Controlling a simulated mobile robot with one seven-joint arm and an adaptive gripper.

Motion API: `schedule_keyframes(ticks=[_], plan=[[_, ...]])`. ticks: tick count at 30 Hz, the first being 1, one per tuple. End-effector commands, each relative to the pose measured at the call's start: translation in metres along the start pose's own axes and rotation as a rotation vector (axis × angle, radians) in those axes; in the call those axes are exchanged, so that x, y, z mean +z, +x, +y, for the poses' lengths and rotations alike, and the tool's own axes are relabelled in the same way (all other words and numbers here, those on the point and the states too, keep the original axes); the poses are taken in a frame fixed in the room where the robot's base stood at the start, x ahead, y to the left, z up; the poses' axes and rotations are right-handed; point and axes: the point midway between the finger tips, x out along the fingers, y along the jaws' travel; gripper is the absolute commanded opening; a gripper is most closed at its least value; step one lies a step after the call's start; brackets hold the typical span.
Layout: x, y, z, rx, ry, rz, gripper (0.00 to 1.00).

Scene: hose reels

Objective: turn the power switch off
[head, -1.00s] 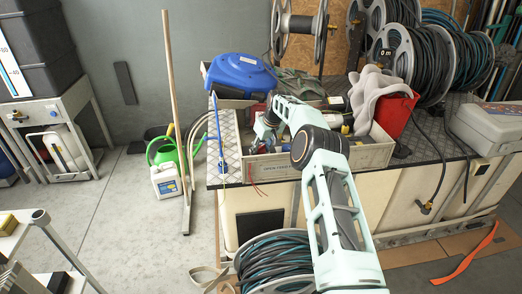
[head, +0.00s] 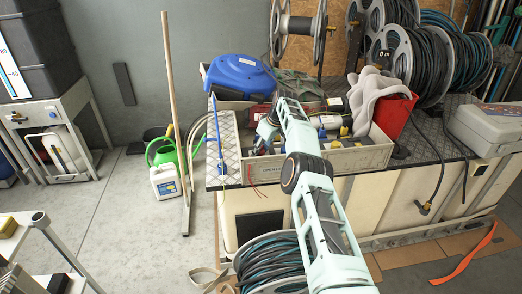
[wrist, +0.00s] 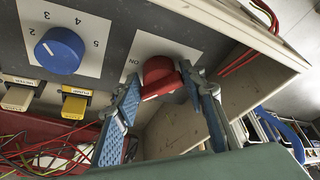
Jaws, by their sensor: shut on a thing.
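The power switch is a red knob (wrist: 160,76) on a white plate marked ON, in the wrist view. A white line shows on its lower edge; I cannot tell for certain which marking it points at. My gripper (wrist: 163,84) is shut on the red knob, with one blue-padded finger on each side. In the head view my gripper (head: 264,132) reaches into the open grey crate (head: 345,158) on the workbench, where the knob is hard to make out.
On the same grey panel are a blue numbered dial (wrist: 59,50), a yellow switch (wrist: 75,104) and a beige one. Loose wires (wrist: 50,150) lie below. In the head view, a blue case (head: 240,75) and a red container (head: 394,112) stand close to my arm.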

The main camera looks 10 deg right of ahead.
Motion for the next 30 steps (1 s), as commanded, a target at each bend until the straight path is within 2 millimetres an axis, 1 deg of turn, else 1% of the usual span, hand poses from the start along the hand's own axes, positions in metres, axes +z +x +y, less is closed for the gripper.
schedule_keyframes(ticks=[9, 10, 12, 30], plan=[[0.0013, -0.0001, 0.0000, -0.001, -0.001, -0.004, 0.14], [0.0013, 0.0000, 0.0000, -0.001, -0.001, -0.004, 0.39], [0.0013, 0.0000, -0.0001, -0.001, -0.001, -0.004, 0.47], [0.0001, -0.0001, 0.0008, 0.006, 0.020, -0.003, 0.47]])
